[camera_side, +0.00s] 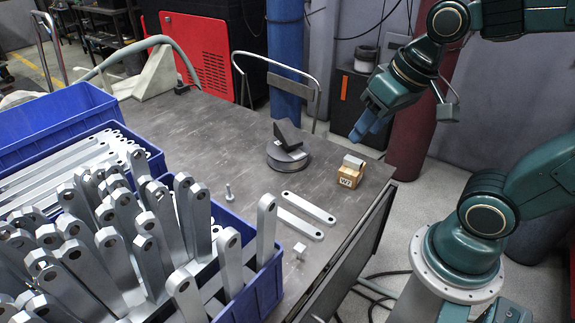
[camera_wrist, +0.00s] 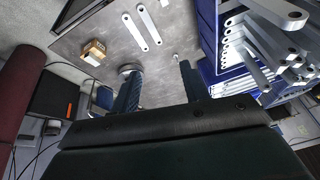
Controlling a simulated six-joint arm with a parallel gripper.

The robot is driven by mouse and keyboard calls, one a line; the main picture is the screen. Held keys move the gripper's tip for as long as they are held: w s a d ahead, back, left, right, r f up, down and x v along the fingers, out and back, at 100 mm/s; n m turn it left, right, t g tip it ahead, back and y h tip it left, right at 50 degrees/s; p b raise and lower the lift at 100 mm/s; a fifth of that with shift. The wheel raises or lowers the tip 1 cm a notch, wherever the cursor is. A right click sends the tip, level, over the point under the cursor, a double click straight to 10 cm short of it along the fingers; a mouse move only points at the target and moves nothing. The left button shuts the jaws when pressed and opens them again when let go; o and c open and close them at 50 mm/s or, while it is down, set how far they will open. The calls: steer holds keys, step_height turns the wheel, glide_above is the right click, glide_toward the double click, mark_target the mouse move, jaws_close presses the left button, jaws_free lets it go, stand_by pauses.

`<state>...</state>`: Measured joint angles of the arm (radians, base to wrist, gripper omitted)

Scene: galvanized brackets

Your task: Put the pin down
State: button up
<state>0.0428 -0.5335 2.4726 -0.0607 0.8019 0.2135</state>
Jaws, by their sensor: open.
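A small grey metal pin (camera_side: 229,192) stands upright on the dark table (camera_side: 330,240), left of the flat brackets, with nothing touching it. A small grey thing in the wrist view (camera_wrist: 176,57), near the tip of the right finger, looks like the same pin. My gripper (camera_side: 368,128) is open and empty, raised above the table's right rear edge, well away from the pin. In the wrist view its two blue fingers (camera_wrist: 160,82) are spread apart with nothing between them.
Two flat brackets (camera_side: 308,207) lie near the table's right edge, with a small metal block (camera_side: 299,250) nearby. A wooden block marked W2 (camera_side: 349,178) and a round fixture (camera_side: 288,158) stand behind. Blue crates of brackets (camera_side: 268,285) fill the left.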

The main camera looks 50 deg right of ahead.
steer(key=shift+s+d+r+n+t, duration=0.15)
steer(key=shift+s+r+n, duration=0.25)
steer(key=shift+s, duration=0.3)
steer(key=shift+s+a+r+n+t, duration=0.1)
steer(key=shift+s+r+n+t, duration=0.1)
steer(key=shift+s+r+n, duration=0.35)
steer(key=shift+s+d+r+n+t, duration=0.15)
steer(key=shift+s+r+n, duration=0.1)
steer(key=shift+s, duration=0.55)
